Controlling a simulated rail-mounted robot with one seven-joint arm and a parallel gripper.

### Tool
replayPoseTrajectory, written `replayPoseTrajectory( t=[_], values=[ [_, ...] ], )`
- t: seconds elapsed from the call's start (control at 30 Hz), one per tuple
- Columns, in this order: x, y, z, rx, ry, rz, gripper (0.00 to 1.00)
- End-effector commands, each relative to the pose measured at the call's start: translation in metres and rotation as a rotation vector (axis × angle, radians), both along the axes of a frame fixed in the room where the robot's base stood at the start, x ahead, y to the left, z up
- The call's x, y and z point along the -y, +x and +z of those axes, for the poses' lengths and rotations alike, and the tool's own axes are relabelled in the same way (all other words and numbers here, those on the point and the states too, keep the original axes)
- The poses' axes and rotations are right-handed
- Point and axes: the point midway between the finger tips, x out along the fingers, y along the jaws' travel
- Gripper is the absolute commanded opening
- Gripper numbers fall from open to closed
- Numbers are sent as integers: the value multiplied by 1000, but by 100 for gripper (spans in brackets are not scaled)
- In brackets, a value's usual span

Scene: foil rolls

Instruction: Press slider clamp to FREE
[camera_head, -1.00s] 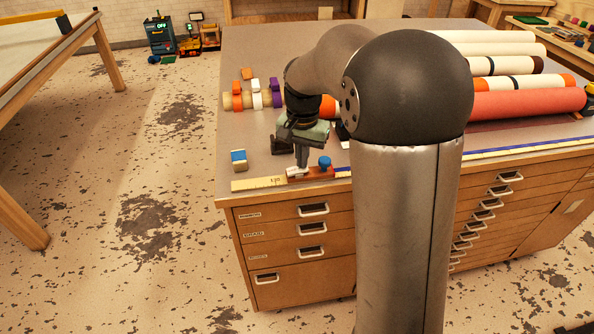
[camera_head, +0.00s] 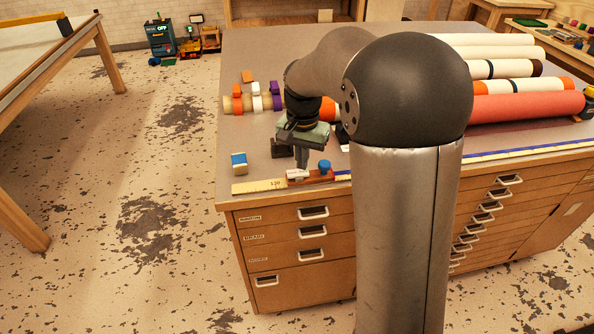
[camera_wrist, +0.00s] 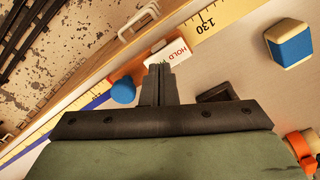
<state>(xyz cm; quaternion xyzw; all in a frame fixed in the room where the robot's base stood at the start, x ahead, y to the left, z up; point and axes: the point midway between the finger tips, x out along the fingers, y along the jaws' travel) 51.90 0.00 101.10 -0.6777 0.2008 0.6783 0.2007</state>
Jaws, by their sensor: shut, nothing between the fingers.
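The slider clamp (camera_head: 318,176) is a red block on the yellow ruler strip (camera_head: 258,185) at the table's front edge. It has a blue knob (camera_head: 324,165) and a white piece (camera_head: 297,174) on its left end. In the wrist view the white piece, lettered HOLD (camera_wrist: 172,53), lies just beyond my fingertips, and the blue knob (camera_wrist: 123,90) is left of them. No FREE lettering shows. My gripper (camera_head: 302,166) points down at the clamp, shut and empty. Its fingertips (camera_wrist: 159,69) hide part of the clamp; whether they touch it I cannot tell.
A blue and cream block (camera_head: 239,163) stands on the table left of the clamp. Behind my gripper lies a roll with orange, white and purple clips (camera_head: 256,97). More rolls (camera_head: 525,104) lie at the right. Drawer handles (camera_head: 313,212) stick out below the table's front edge.

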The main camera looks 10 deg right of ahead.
Motion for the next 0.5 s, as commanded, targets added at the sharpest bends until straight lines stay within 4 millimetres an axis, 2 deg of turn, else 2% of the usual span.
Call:
replayPoseTrajectory(
  t=[0.03, 0.5],
  values=[
    [0, 0, 8, 1, -1, 0, 0],
    [0, 0, 46, 1, -1, 0, 0]
  ],
)
